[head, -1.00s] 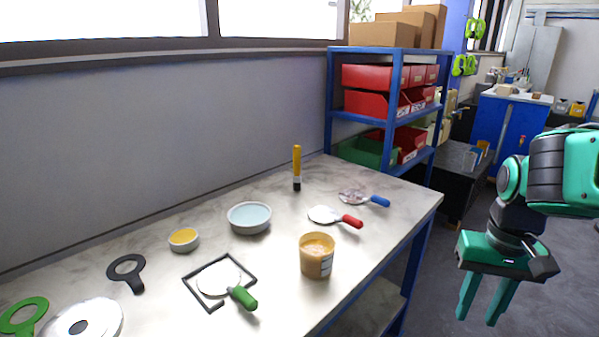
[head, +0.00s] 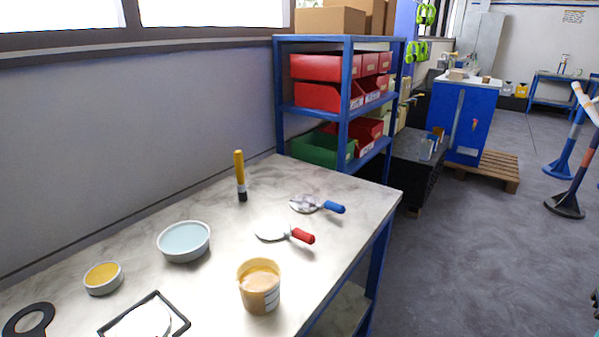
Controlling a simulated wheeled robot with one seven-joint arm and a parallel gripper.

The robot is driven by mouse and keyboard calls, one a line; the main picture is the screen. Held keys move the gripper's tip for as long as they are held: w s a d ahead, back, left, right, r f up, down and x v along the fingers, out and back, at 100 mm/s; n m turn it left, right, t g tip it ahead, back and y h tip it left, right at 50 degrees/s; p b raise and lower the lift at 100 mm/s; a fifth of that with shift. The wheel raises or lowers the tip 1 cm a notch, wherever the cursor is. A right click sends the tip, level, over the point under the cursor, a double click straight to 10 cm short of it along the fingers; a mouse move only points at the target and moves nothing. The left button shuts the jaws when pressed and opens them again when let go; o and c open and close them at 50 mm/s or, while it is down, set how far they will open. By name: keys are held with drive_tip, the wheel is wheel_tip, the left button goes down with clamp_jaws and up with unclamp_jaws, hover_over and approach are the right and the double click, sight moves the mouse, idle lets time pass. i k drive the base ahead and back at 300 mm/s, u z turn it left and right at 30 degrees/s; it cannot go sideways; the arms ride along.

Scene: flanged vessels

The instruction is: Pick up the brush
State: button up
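The brush (head: 240,176) stands upright on the table near the wall, with a yellow-orange handle on top, a pale band below it and a dark lower end on the tabletop. Nothing touches it. My gripper is not in the current view, so its state does not show.
On the marble-look table (head: 205,272) are a tub (head: 259,290), a blue-filled bowl (head: 184,242), a yellow-filled dish (head: 103,278), a red-handled tool (head: 300,236), a blue-handled tool (head: 331,207) and a black frame (head: 184,320). A blue shelf (head: 343,110) stands behind.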

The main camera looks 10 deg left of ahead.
sight(241, 188)
drive_tip(key=z, duration=1.35)
drive_tip(key=i, duration=2.1)
drive_tip(key=u, duration=3.05)
drive_tip(key=i, duration=0.15)
drive_tip(key=u, duration=0.45)
